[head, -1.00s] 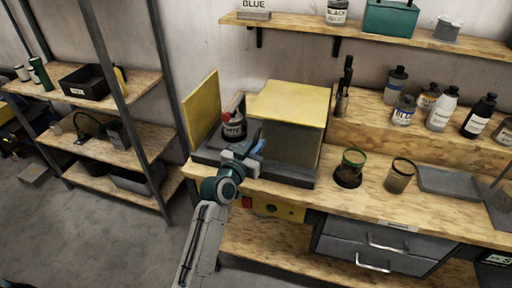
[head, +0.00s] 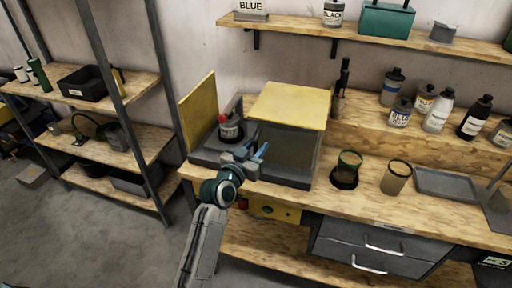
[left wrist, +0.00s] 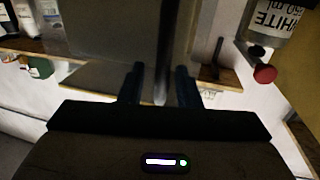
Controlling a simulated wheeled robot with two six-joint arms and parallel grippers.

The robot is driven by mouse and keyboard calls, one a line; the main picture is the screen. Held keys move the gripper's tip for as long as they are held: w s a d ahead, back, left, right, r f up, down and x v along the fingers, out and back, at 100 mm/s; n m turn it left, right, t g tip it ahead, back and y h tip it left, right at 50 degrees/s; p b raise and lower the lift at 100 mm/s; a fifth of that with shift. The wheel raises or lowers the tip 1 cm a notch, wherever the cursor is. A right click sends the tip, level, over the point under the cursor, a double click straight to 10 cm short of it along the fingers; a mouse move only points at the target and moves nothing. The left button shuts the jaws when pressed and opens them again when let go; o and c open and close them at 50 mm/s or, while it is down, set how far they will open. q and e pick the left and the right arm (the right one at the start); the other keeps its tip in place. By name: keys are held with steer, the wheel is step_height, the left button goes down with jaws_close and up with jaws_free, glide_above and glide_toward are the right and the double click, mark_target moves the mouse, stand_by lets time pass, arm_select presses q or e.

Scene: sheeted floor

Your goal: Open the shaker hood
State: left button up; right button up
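The shaker hood (head: 290,104) is a box with a yellow top and a dark, see-through front, on a dark base on the workbench. A yellow panel (head: 198,110) stands upright at its left. A bottle with a red cap (head: 230,128) stands between them; its WHITE label shows in the left wrist view (left wrist: 278,22). My left gripper (head: 258,152) is at the hood's front left. In the left wrist view, the two fingers (left wrist: 160,86) are apart, with a narrow upright bar (left wrist: 165,55) between them. Contact is not visible. My right gripper is out of view.
A shelving rack (head: 115,140) stands at the left. Open floor lies in front of it.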

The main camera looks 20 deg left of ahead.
arm_select(q)
steer(key=b+v, duration=0.3)
steer(key=v, duration=0.7)
steer(key=shift+s, duration=0.3)
steer(key=shift+a, duration=0.1)
